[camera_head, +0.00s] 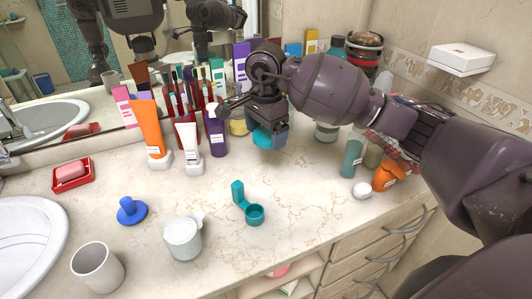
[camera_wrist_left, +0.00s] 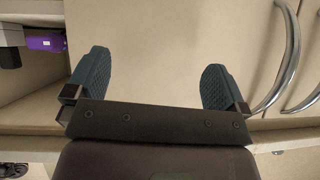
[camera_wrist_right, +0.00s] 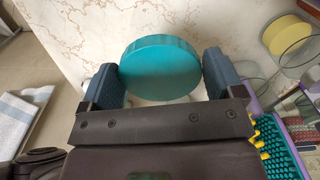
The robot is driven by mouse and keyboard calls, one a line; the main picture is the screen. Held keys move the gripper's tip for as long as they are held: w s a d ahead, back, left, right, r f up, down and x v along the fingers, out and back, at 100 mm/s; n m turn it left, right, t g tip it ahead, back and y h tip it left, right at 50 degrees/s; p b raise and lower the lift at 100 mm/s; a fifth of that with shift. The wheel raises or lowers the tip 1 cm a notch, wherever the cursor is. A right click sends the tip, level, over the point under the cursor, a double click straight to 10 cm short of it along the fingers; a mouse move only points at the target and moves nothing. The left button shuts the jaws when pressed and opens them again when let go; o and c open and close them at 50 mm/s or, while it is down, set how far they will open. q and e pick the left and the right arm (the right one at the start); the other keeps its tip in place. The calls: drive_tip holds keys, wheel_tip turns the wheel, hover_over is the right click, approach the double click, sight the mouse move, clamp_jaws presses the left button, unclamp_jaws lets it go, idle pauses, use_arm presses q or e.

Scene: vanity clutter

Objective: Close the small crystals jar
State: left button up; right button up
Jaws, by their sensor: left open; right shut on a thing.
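My right gripper (camera_head: 268,138) is shut on a round teal lid (camera_head: 263,138), held above the back of the counter. In the right wrist view the teal lid (camera_wrist_right: 160,68) sits between the fingers (camera_wrist_right: 160,80). Something pale shows around its lower edge; I cannot tell what. An open-topped jar with whitish contents (camera_head: 183,238) stands at the front of the counter. Another pale jar (camera_head: 326,131) is partly hidden behind my right arm. I cannot tell which is the small crystals jar. My left gripper (camera_wrist_left: 158,85) is open and empty in front of the drawer fronts.
Tubes and bottles, including an orange tube (camera_head: 148,128), crowd the mirror. A teal bottle (camera_head: 352,155) and an orange bottle (camera_head: 386,176) stand right. The middle counter is mostly clear.

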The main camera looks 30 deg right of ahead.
sight(266, 135)
wheel_tip(266, 135, up, 8)
drive_tip(key=shift+r, duration=0.2)
idle(0.7)
